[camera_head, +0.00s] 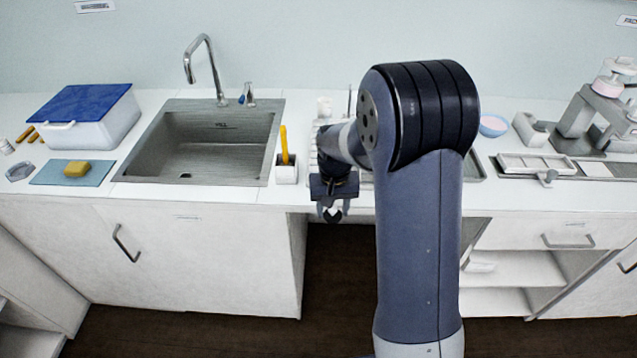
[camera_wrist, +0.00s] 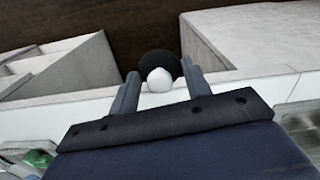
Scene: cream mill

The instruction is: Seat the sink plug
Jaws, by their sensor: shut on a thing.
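My gripper (camera_head: 334,213) hangs in front of the counter's front edge, to the right of the sink. In the wrist view my gripper (camera_wrist: 160,90) is shut on the sink plug, which shows a white rounded knob (camera_wrist: 160,80) between the fingers and a dark round disc (camera_wrist: 160,62) beyond it. In the head view the plug is a small dark shape (camera_head: 333,215) at the fingertips. The steel sink (camera_head: 148,160) is set in the counter at the left, empty, with a dark drain (camera_head: 185,175) on its floor.
A tall faucet (camera_head: 205,65) stands behind the sink. A white holder with a yellow-handled tool (camera_head: 286,172) stands between sink and gripper. A blue-lidded box (camera_head: 95,115) and a sponge on a blue mat (camera_head: 76,169) lie left. Open floor lies below the gripper.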

